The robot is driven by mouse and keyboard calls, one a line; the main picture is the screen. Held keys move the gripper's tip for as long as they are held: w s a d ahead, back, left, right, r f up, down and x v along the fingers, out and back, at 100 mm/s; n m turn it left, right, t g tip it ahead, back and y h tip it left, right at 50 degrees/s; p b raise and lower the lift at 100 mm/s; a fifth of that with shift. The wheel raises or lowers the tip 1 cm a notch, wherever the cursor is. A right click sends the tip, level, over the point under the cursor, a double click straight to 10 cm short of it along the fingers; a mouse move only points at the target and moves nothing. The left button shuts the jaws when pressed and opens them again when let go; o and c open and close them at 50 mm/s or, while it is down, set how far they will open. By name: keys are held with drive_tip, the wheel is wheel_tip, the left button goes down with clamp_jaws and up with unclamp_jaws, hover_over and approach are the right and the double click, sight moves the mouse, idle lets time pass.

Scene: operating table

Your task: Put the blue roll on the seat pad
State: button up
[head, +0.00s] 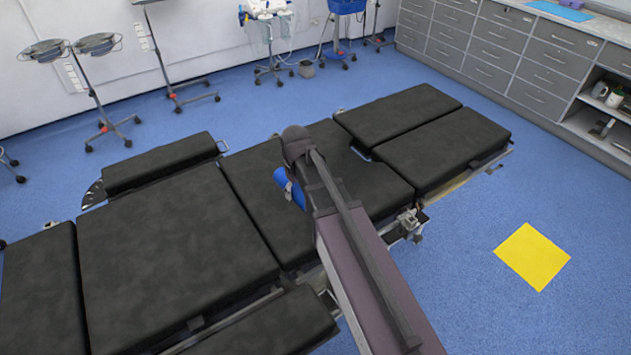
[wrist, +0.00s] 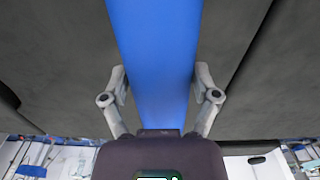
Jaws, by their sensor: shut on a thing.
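The blue roll (head: 288,185) shows partly behind my arm in the head view, over the black seat pad (head: 256,190) in the middle of the operating table. In the wrist view the blue roll (wrist: 153,50) runs up between the two fingers of my gripper (wrist: 160,88), which is shut on it. Dark padding (wrist: 60,60) lies on both sides of the roll there. My arm hides most of the gripper and part of the pad in the head view. I cannot tell whether the roll touches the pad.
The wide back pad (head: 170,255) lies to the left and two leg pads (head: 400,113) (head: 445,150) to the right. A narrow arm pad (head: 160,163) stands at the far side. A metal clamp (head: 411,220) sticks out at the table's near edge. A yellow square (head: 532,257) lies on the floor.

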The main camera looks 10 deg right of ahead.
drive_tip(key=shift+s+a+f+m, duration=0.25)
drive_tip(key=shift+a+f+m, duration=0.3)
drive_tip(key=shift+a, duration=0.2)
drive_tip(key=w+d, duration=0.3)
drive_tip(key=w+d+f+b, duration=0.1)
drive_tip(key=w+d, duration=0.2)
drive_tip(key=w, duration=0.1)
drive_tip(key=w+d+b, duration=0.1)
drive_tip(key=w+d, duration=0.2)
drive_tip(key=w, duration=0.1)
drive_tip(key=shift+w+d+f, duration=0.15)
drive_tip(key=shift+d+f, duration=0.05)
drive_tip(key=shift+w, duration=0.1)
drive_tip(key=shift+w+d, duration=0.2)
drive_tip(key=shift+w+d+f+b, duration=0.2)
drive_tip(key=shift+d+f+b, duration=0.05)
drive_tip(key=shift+f+b, duration=1.5)
drive_tip(key=shift+f, duration=0.1)
drive_tip(key=shift+f, duration=0.2)
